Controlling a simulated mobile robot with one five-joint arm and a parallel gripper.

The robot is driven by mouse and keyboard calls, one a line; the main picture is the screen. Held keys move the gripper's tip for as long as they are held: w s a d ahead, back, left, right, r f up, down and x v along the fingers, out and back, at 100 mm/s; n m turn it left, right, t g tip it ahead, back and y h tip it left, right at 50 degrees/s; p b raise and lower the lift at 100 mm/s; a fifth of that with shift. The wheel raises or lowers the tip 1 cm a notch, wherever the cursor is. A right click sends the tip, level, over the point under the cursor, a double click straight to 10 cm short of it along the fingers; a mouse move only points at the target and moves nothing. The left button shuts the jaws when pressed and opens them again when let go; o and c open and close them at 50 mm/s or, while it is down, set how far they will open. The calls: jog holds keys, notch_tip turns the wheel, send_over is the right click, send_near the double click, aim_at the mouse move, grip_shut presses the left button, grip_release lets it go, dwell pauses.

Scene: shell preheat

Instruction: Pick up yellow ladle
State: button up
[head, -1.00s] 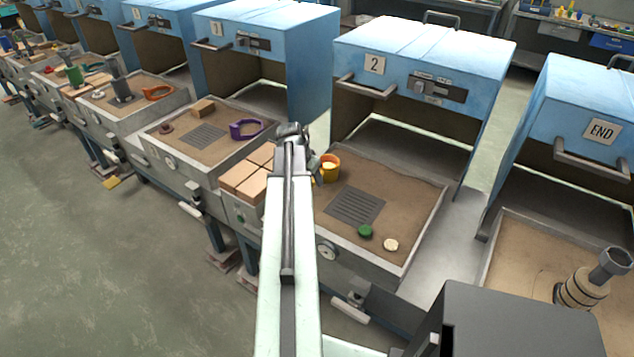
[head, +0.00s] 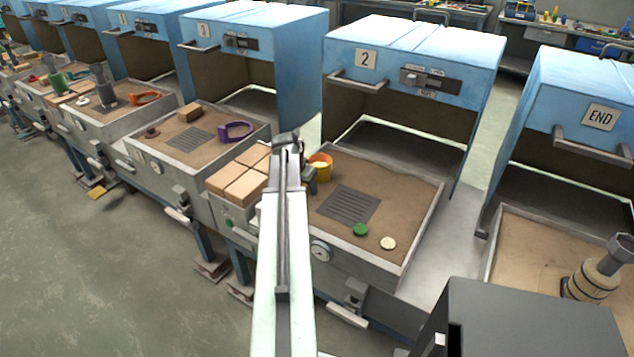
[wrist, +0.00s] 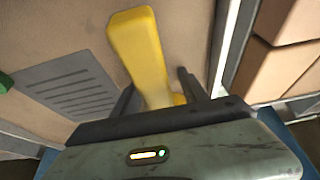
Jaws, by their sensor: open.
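The yellow ladle (head: 320,167) is at the back left of the sand tray (head: 420,215) in front of box 2, partly hidden by my arm in the head view. In the wrist view the yellow ladle (wrist: 140,48) shows as a thick handle running down between the two dark fingers of my gripper (wrist: 158,95). My gripper is open, with a finger on each side of the handle and a visible gap. The ladle's lower end is hidden behind the gripper body. In the head view my gripper (head: 308,180) is mostly hidden by the arm.
Tan bricks (head: 240,180) stand just left of the tray. A grey grate (head: 348,206), a green disc (head: 360,230) and a pale disc (head: 388,243) lie in the tray. The blue box 2 (head: 415,60) rises behind it. The tray's right side is clear sand.

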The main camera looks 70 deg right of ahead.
grip_shut()
jog(key=shift+r, duration=0.15)
